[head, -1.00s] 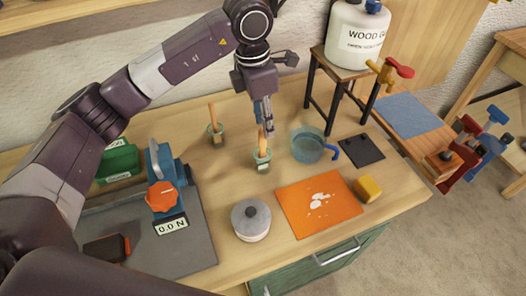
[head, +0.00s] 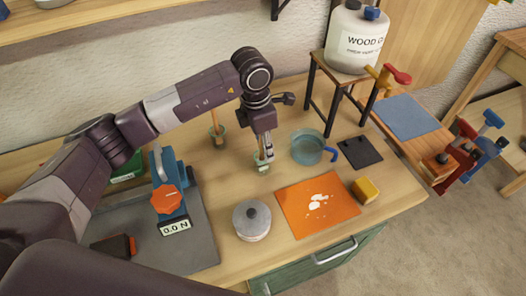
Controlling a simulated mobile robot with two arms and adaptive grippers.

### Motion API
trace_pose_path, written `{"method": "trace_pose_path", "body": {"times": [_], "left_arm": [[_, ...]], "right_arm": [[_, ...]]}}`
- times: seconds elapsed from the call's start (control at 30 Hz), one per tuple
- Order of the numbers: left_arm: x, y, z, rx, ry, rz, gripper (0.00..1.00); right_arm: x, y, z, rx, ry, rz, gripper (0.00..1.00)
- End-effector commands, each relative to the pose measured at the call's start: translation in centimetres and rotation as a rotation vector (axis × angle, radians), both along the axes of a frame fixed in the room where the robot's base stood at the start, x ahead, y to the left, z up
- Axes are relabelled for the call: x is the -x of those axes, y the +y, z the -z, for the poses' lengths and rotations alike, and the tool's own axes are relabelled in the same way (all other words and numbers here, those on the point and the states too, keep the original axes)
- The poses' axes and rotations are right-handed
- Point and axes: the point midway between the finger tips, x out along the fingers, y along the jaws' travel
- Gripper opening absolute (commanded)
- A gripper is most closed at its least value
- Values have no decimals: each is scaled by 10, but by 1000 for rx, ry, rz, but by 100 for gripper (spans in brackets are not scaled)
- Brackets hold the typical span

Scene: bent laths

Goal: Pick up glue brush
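A brush with a wooden handle (head: 260,145) stands in a small greenish cup (head: 261,167) near the middle of the bench. My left gripper (head: 265,155) points down over this cup, its fingers right at the handle and partly covering it. I cannot tell whether the fingers are closed on the handle. A second wooden-handled brush (head: 215,122) stands in another small cup (head: 217,138) further back and to the left. Which of the two is the glue brush is not marked. My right gripper is not in view.
A clear bowl with a blue handle (head: 308,148) is close to the right of the gripper. An orange mat (head: 317,204), a lidded pot (head: 251,220), a yellow block (head: 365,190) and a blue force gauge (head: 170,190) are nearby. A glue jug (head: 355,40) stands on a stool.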

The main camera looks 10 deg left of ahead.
Motion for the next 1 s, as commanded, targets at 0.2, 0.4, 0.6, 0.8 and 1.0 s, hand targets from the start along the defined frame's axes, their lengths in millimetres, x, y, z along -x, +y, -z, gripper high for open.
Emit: {"method": "trace_pose_path", "body": {"times": [0.2,0.4,0.6,0.8,1.0], "left_arm": [[0,0,0,0,0,0,13],[0,0,0,1,1,0,0],[0,0,-1,1,0,0,0],[-1,-1,-7,3,-2,-1,0],[-1,0,-33,2,-5,1,0]], "right_arm": [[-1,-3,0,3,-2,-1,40],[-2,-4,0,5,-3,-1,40],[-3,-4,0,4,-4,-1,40],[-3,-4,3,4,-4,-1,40],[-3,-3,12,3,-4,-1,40]]}}
